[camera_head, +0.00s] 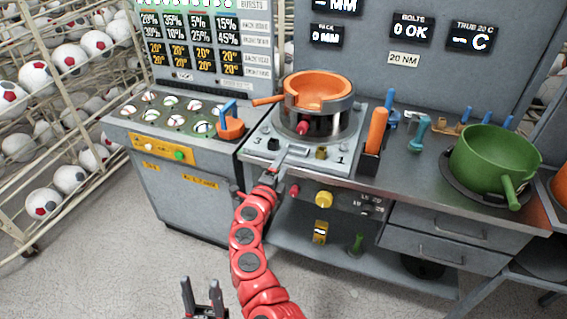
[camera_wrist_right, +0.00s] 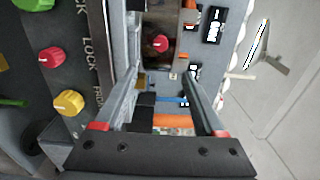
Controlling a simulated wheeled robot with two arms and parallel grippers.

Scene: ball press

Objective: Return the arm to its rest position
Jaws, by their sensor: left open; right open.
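My right arm (camera_head: 246,240), red and jointed, reaches up from the bottom middle to the front of the ball press (camera_head: 268,146). Its right gripper (camera_head: 286,158) is at the press's front ledge. In the right wrist view the right gripper (camera_wrist_right: 165,75) has its two fingers apart, with nothing seen held between them. Whether a finger touches the press is unclear. My left gripper (camera_head: 203,291) is at the bottom edge, low over the floor, its two dark fingers apart and empty.
An orange-lined pan (camera_head: 318,90) sits on the press. Red (camera_head: 294,190) and yellow (camera_head: 323,199) knobs are on the front below. A green pot (camera_head: 493,158) stands right, ball racks (camera_head: 68,112) left. The floor (camera_head: 130,265) in front is clear.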

